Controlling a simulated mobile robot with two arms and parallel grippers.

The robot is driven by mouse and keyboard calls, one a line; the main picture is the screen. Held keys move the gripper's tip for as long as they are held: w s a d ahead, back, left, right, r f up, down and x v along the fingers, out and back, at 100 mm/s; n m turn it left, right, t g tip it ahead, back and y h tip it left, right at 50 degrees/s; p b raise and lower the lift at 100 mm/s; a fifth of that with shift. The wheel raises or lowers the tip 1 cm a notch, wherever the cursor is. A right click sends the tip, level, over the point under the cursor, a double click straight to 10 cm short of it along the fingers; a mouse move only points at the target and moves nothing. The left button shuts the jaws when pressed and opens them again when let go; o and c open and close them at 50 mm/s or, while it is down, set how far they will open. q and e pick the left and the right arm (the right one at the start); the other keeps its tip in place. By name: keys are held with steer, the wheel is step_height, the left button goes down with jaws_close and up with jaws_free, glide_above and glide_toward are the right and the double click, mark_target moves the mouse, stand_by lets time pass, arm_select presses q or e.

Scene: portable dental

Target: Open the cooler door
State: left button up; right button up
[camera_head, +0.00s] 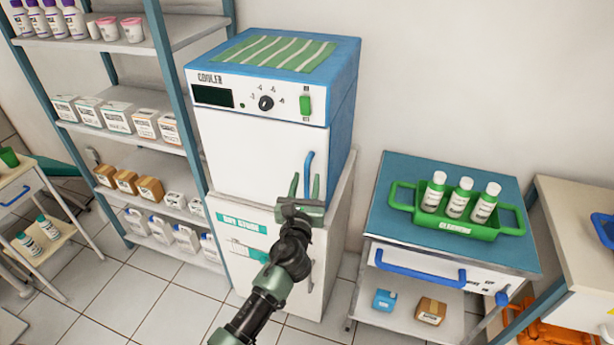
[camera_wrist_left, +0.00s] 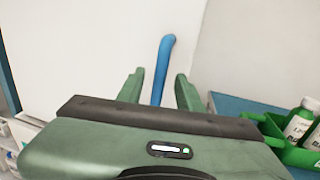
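The cooler (camera_head: 272,85) is a white and blue box on a white cabinet, and its white door (camera_head: 245,155) is shut. A blue upright handle (camera_head: 308,165) is at the door's right edge. My left gripper (camera_head: 305,179) is in front of the handle's lower part, fingers pointing at the door. In the left wrist view the gripper (camera_wrist_left: 160,74) is open, with the blue handle (camera_wrist_left: 165,50) showing between its separated fingers. I cannot tell whether the fingers reach around the handle or touch it. The handle's lower end is hidden by the gripper. My right gripper is not in view.
A shelf rack (camera_head: 178,90) with bottles and boxes stands close on the left. A blue-topped cart (camera_head: 400,225) with a green bottle caddy (camera_head: 468,229) stands on the right. The tiled floor in front is partly clear. A striped green mat (camera_head: 275,52) lies on the cooler.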

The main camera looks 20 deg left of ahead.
arm_select(q)
steer(key=shift+w+a, duration=0.1)
steer(key=shift+w, duration=0.55)
steer(key=shift+w+f, duration=0.1)
steer(key=shift+w, duration=0.3)
jaws_close()
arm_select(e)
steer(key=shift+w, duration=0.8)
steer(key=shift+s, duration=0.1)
